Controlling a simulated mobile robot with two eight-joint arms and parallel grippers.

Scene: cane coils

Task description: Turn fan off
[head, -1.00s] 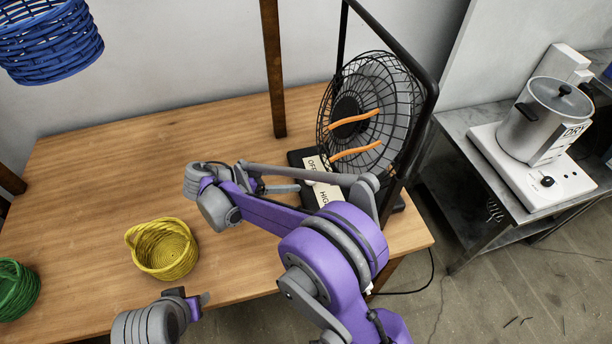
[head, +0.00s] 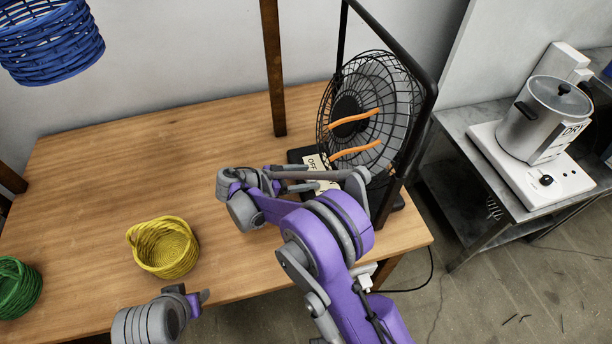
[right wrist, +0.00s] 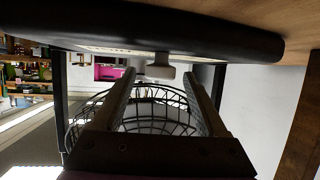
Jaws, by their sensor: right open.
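The black wire-caged fan (head: 372,115) stands at the table's right end, with two orange ribbons (head: 355,150) stretched out from its grille. Its black base carries a cream label plate (head: 312,163) with "OFF" readable; my right arm hides the rest. My right gripper (head: 312,178) is open beside the base, fingers pointing at it. In the right wrist view a pale switch knob (right wrist: 160,72) sits at the base's edge (right wrist: 200,38), in the gap between the tips of my open right gripper (right wrist: 160,85). Part of my left gripper (head: 197,298) shows near the front edge; its jaws are unclear.
A yellow basket (head: 163,248) and a green basket (head: 17,288) stand on the wooden table (head: 110,170). A blue basket (head: 50,40) hangs at upper left. A pot (head: 545,115) sits on a hotplate (head: 530,175) on the metal side table. The table's back left is clear.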

